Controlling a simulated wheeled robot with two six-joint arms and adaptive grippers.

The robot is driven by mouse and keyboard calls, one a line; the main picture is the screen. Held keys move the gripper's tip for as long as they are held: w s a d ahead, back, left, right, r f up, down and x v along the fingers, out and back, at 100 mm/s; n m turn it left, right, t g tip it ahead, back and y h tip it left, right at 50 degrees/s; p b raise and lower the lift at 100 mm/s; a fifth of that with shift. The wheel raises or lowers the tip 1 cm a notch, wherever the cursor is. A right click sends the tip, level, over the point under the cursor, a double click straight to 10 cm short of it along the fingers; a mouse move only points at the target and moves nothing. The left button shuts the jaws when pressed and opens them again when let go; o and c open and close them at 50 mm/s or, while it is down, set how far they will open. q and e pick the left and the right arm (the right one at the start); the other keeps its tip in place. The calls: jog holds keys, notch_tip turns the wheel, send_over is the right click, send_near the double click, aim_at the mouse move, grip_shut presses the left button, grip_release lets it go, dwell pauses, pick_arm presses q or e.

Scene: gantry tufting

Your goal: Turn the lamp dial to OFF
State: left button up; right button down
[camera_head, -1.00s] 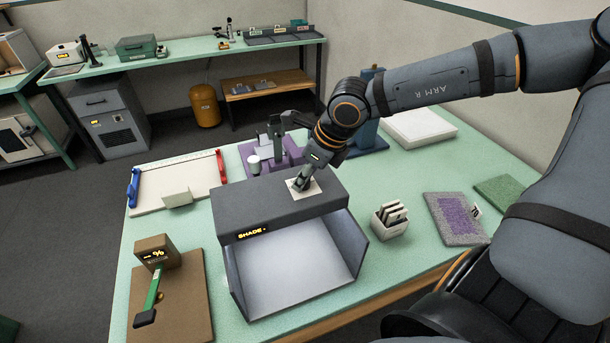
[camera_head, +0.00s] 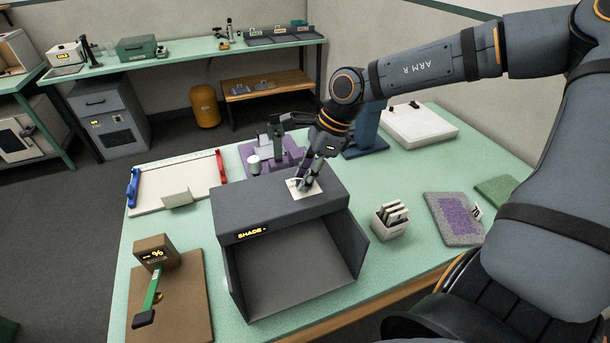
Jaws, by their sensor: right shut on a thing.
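The lamp box (camera_head: 245,205) is a dark grey hood with a "SHADE" label on its front, standing on the mint-green table. Its open bay (camera_head: 300,265) below looks dim and unlit. A white dial plate (camera_head: 314,190) lies on top of the box. My right gripper (camera_head: 303,184) points down onto this plate, shut on the lamp dial. The fingers cover the dial, so its pointer and markings cannot be read. My left gripper is not in view.
A white holder with cards (camera_head: 390,222) and a grey-purple tufted mat (camera_head: 453,218) lie to the right. A brown board with a green-handled device (camera_head: 170,300) is front left. A white tray (camera_head: 155,192) and a purple fixture (camera_head: 262,158) stand behind.

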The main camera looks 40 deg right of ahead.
jog(key=shift+w+d+n+g+b, duration=0.1)
jog(key=shift+n+g+b, duration=0.35)
jog(key=shift+n, duration=0.75)
jog(key=c, duration=1)
grip_release()
